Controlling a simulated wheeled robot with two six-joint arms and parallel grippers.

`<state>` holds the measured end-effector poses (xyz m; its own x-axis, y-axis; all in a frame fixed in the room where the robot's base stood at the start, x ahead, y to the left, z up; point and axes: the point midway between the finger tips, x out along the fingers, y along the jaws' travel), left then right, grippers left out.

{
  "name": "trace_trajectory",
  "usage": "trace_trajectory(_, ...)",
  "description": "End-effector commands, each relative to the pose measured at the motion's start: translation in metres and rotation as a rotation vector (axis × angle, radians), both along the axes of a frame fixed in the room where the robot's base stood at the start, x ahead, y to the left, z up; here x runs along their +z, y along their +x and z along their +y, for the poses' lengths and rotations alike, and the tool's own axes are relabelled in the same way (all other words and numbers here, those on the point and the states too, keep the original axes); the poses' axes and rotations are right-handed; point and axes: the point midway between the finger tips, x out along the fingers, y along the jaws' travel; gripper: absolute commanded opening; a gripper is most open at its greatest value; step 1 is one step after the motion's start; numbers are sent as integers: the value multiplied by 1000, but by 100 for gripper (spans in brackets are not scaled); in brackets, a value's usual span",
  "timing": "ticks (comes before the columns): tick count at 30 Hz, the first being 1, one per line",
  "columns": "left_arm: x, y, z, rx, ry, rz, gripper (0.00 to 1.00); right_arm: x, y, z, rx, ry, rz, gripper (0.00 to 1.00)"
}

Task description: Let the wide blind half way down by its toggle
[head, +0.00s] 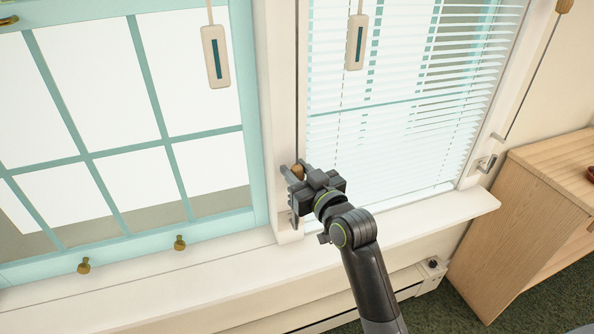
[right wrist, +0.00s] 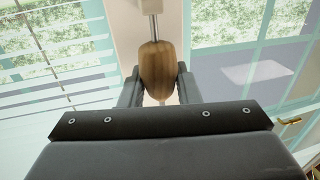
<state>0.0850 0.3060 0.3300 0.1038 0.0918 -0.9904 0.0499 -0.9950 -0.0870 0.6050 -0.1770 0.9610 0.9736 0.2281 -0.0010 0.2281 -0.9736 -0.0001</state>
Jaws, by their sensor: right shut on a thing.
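A brown wooden toggle (head: 298,171) hangs on a thin cord along the post between two windows. My right gripper (head: 297,176) is shut on this toggle, close to the post and above the sill. In the right wrist view the toggle (right wrist: 158,68) sits upright between the two fingers, with the cord above it. A white slatted blind (head: 410,90) covers the right window, down to near the sill. The left window (head: 110,110) shows bare panes with no slats in view; its top is cut off. I cannot tell which blind this toggle's cord belongs to. My left gripper is out of view.
Two beige tags with dark strips hang before the left window (head: 215,56) and the blind (head: 356,42). Another wooden toggle (head: 564,6) hangs on a cord at the upper right. The white sill (head: 430,217) runs below; a wooden cabinet (head: 530,205) stands at right.

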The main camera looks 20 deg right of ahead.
Motion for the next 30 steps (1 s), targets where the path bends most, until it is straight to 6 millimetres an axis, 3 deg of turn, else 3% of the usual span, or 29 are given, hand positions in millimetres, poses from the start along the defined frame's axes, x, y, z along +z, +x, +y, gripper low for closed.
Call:
trace_trajectory(11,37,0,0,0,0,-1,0,40,0,0,0,0,-3,0)
trace_trajectory(30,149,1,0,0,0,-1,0,160,0,0,0,1,-5,0)
